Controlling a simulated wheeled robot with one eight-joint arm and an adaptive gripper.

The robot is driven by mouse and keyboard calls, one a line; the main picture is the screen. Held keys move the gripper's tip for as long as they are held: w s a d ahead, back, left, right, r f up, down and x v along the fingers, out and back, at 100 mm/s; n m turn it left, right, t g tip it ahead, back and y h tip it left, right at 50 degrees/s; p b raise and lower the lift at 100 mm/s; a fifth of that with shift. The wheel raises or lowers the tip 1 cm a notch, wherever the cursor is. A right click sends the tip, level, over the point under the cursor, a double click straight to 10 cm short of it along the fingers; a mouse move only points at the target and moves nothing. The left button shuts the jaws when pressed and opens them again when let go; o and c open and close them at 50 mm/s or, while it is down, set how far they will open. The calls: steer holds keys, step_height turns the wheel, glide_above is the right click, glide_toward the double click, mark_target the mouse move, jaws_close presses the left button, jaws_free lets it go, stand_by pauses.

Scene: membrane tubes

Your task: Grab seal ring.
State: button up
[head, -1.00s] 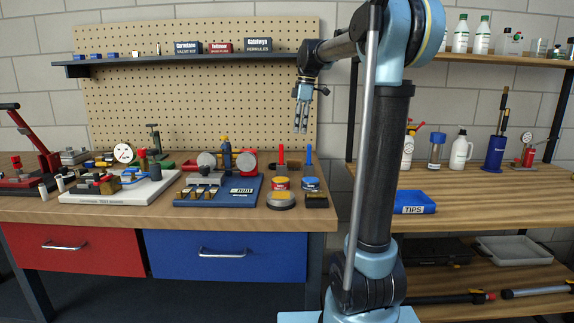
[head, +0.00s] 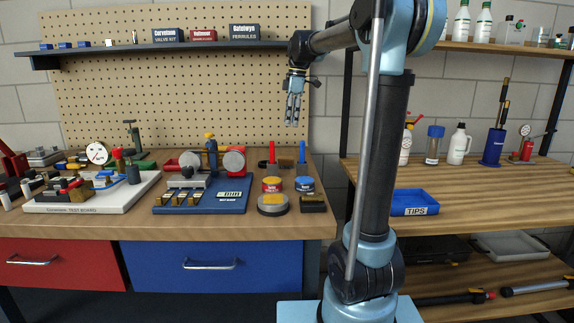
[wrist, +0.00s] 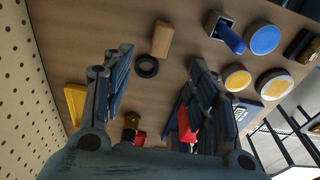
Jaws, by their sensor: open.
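A small black ring (wrist: 147,66), which looks like the seal ring, lies flat on the wooden bench top in the wrist view, beside a tan block (wrist: 162,39). My gripper (wrist: 158,64) is open, with one finger on each side of the ring in the picture. It is above the bench and holds nothing. In the head view my gripper (head: 293,121) hangs fingers down in front of the pegboard, over the back of the bench. I cannot make out the ring in the head view.
In the wrist view a blue-handled tool (wrist: 232,39), a blue-topped tin (wrist: 263,38) and yellow-topped tins (wrist: 237,77) stand right of the ring. A red handle (wrist: 187,125) shows by my right finger. The pegboard (wrist: 22,85) rises at left. A shelf (head: 160,50) hangs on it.

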mark_target(286, 156)
steer(key=f, duration=0.5)
steer(key=a+f, duration=0.1)
steer(key=f, duration=0.5)
steer(key=a+f, duration=0.1)
steer(key=f, duration=0.4)
steer(key=shift+s+a+f, duration=0.15)
steer(key=shift+f, duration=0.15)
steer(key=shift+c, duration=0.3)
steer(key=c, duration=1.1)
